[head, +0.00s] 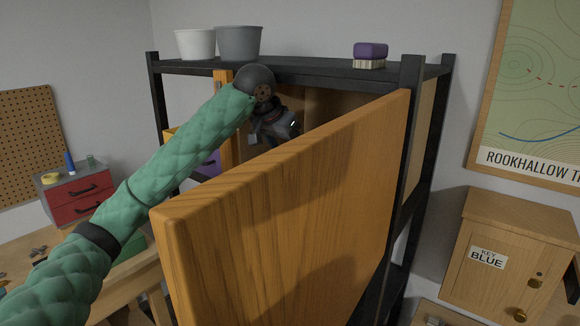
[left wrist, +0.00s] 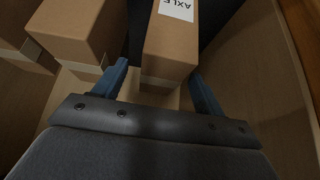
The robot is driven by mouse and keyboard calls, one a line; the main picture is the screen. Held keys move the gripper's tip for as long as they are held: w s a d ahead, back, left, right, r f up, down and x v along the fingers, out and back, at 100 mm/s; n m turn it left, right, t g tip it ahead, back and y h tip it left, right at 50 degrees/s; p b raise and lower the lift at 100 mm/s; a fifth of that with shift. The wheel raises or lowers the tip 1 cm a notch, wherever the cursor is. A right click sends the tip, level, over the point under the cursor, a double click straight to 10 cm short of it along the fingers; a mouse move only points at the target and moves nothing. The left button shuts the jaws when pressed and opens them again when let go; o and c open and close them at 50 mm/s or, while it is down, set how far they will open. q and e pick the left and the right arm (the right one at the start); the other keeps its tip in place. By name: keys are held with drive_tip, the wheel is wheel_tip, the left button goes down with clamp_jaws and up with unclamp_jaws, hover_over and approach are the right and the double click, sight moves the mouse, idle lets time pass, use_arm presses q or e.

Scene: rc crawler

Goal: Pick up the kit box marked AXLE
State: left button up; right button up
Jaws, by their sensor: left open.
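The kit box marked AXLE (left wrist: 172,50) is a brown cardboard box with a white label, at the top middle of the left wrist view. My left gripper (left wrist: 160,85) is open, with its two blue fingers on either side of the box's near end. I cannot tell whether the fingers touch it. In the head view my left arm reaches over an open wooden door into the cabinet, and the left gripper (head: 275,125) is partly hidden behind that door. The AXLE box is hidden in the head view. My right gripper is not in view.
More cardboard boxes (left wrist: 72,32) stand left of the AXLE box. The open wooden door (head: 290,210) blocks much of the cabinet front. Two pots (head: 238,43) and a purple-topped brush (head: 370,52) sit on the dark shelf top. A KEY BLUE cabinet (head: 505,255) stands at right.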

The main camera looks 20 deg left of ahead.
use_arm(q)
drive_tip(key=shift+w+d+f+p, duration=0.2)
drive_tip(key=shift+w+f+p, duration=0.7)
drive_tip(key=shift+p, duration=0.35)
drive_tip(key=p+x, duration=0.1)
drive_tip(key=x, duration=0.1)
drive_tip(key=shift+w+f, duration=0.1)
drive_tip(key=shift+f, duration=0.3)
drive_tip(key=c, duration=0.9)
drive_tip(key=shift+c, duration=1.2)
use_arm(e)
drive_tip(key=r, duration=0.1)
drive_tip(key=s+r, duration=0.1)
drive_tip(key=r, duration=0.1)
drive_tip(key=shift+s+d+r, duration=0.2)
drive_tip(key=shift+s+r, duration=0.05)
